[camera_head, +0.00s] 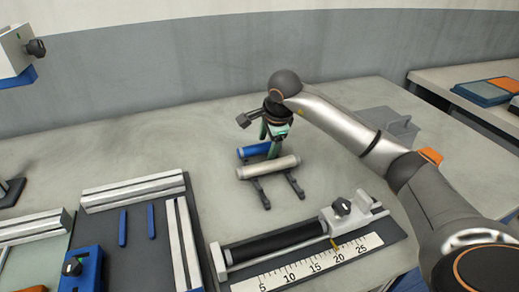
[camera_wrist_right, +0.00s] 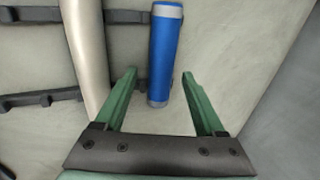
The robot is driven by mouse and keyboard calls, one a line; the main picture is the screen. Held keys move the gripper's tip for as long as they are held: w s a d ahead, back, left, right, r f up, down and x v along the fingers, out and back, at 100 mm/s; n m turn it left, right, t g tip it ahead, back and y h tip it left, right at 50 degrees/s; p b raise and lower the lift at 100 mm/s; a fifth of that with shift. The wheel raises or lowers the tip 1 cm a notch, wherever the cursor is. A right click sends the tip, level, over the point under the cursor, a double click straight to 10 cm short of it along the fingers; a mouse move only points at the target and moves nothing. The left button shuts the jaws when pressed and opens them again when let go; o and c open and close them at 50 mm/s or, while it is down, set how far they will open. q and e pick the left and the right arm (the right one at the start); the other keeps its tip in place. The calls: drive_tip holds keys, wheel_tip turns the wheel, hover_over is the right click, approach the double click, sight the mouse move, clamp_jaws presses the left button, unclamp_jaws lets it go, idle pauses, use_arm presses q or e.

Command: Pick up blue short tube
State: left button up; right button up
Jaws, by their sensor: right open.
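The blue short tube (camera_head: 252,151) has grey ends and lies on a dark rack (camera_head: 260,190) behind a longer beige tube (camera_head: 268,168). My right gripper (camera_head: 272,146), with green fingers, is over the rack and partly covers the blue tube's right part. In the right wrist view, the blue tube (camera_wrist_right: 166,50) runs up from between the two open fingers (camera_wrist_right: 161,73), with a gap on each side. The beige tube (camera_wrist_right: 86,50) passes close to the left finger, which overlaps its edge. My left gripper is out of view.
A ruler plate (camera_head: 330,262) with a black roller and clamp lies in front. A dark board (camera_head: 140,255) with metal rails and blue strips is at the left. A grey tray (camera_head: 385,122) stands behind my right arm. The table left of the rack is clear.

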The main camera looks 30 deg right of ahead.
clamp_jaws()
idle(0.5)
drive_tip(key=shift+r, duration=0.1)
